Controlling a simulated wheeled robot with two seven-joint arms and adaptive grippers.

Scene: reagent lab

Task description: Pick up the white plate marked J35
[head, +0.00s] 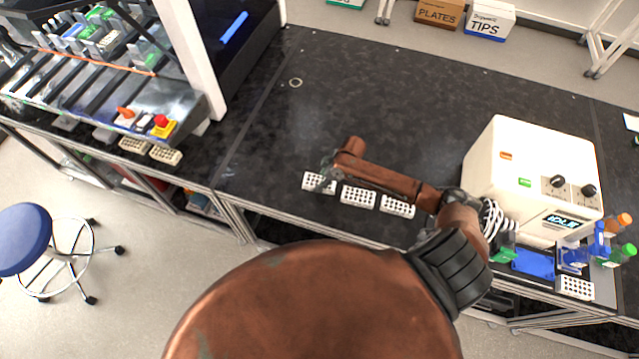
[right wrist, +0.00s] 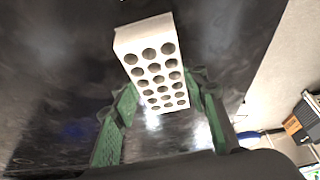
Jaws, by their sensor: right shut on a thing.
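My right gripper (head: 324,183) is at the leftmost of three white plates in a row near the bench's front edge. It is shut on this white plate (head: 311,181), and its fingers partly cover it in the head view. In the right wrist view the plate (right wrist: 152,62), with rows of dark round wells, sits between the green finger pads of the right gripper (right wrist: 160,120). I cannot read a J35 mark on it, and I cannot tell whether it is clear of the bench. My left gripper is not in view.
Two more white plates, a middle one (head: 358,197) and a right one (head: 398,206), lie close beside it. A white machine (head: 530,170) stands to the right, with colour-capped bottles (head: 618,224) by it. The black bench (head: 400,110) behind the plates is mostly clear.

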